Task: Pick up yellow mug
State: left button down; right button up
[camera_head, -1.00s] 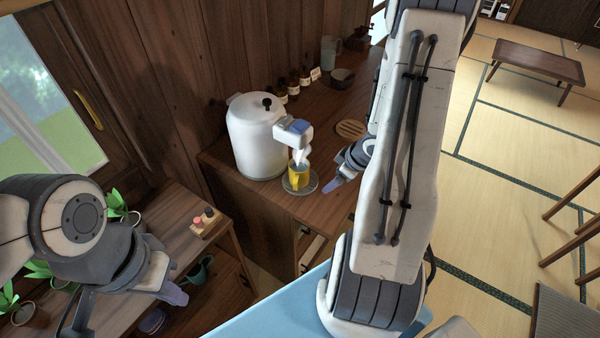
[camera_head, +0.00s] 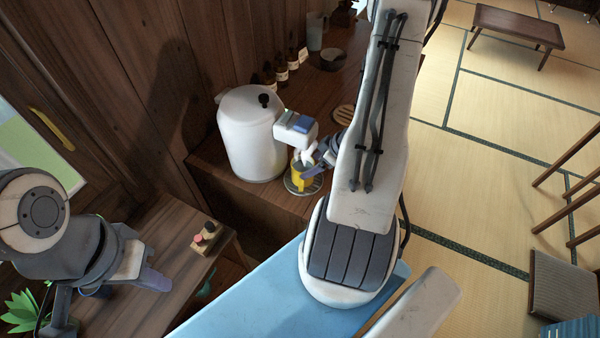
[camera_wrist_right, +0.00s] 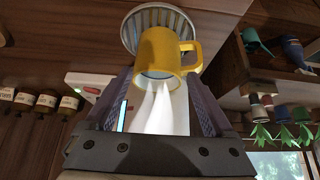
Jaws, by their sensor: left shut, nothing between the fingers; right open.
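The yellow mug (camera_head: 301,174) stands upright on a round grated tray (camera_head: 290,188) under the spout of a white dispenser (camera_head: 250,135). In the right wrist view the mug (camera_wrist_right: 160,52) shows with its handle on the right, at the tips of my fingers. My right gripper (camera_head: 316,168) is open close beside the mug; in its wrist view the fingers (camera_wrist_right: 163,92) are spread on either side, not closed on it. My left gripper (camera_head: 155,280) is shut and empty at the lower left, over the low wooden bench.
The dispenser's head (camera_head: 295,127) overhangs the mug closely. Several brown bottles (camera_head: 280,70), a dark bowl (camera_head: 331,59) and a wooden round mat (camera_head: 345,114) stand further back on the counter. A small block with knobs (camera_head: 206,237) sits on the bench (camera_head: 150,225).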

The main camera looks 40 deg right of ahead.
aim_at(300, 163)
jog(key=shift+d+x, duration=0.2)
jog(key=shift+x, duration=2.9)
jog(key=c, duration=1.2)
grip_shut()
